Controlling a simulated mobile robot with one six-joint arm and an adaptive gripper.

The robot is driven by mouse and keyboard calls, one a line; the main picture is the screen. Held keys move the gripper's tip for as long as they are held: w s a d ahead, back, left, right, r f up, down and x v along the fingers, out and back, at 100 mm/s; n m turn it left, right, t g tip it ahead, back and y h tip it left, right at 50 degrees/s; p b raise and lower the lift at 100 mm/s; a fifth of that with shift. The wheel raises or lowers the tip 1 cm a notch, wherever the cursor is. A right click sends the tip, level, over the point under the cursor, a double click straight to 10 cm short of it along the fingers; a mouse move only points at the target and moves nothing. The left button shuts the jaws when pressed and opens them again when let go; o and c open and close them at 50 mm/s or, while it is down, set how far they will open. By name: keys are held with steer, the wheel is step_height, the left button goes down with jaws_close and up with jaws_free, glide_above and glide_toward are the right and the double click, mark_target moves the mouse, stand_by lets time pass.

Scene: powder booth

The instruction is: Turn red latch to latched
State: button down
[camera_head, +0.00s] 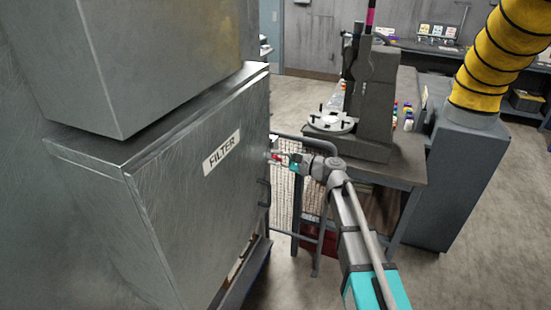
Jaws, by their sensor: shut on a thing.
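The red latch (276,156) shows as a small red patch at the right edge of the grey metal cabinet labelled FILTER (180,190). My gripper (282,157) is at the latch, at the end of my arm reaching in from the lower right. It is shut on the red latch. The fingers hide most of the latch, and its angle is too small to tell.
A dark handle (262,192) is on the cabinet's right edge, below the latch. A workbench (408,168) with a dark machine (372,95) stands behind my arm. A grey column with a yellow hose (500,55) stands at right. Floor is free at lower right.

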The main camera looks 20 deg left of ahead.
steer(key=shift+m, duration=0.4)
steer(key=m, duration=0.8)
steer(key=shift+w+m, duration=0.1)
steer(key=shift+m, duration=0.3)
stand_by(0.3)
steer(key=c, duration=0.5)
jaws_free()
steer(key=shift+d, duration=0.1)
steer(key=shift+s+d, duration=0.15)
steer(key=shift+d, duration=1.8)
steer(key=shift+s+d, duration=0.15)
steer(key=shift+d, duration=1.85)
steer(key=shift+s+d, duration=0.15)
steer(key=shift+d, duration=1.8)
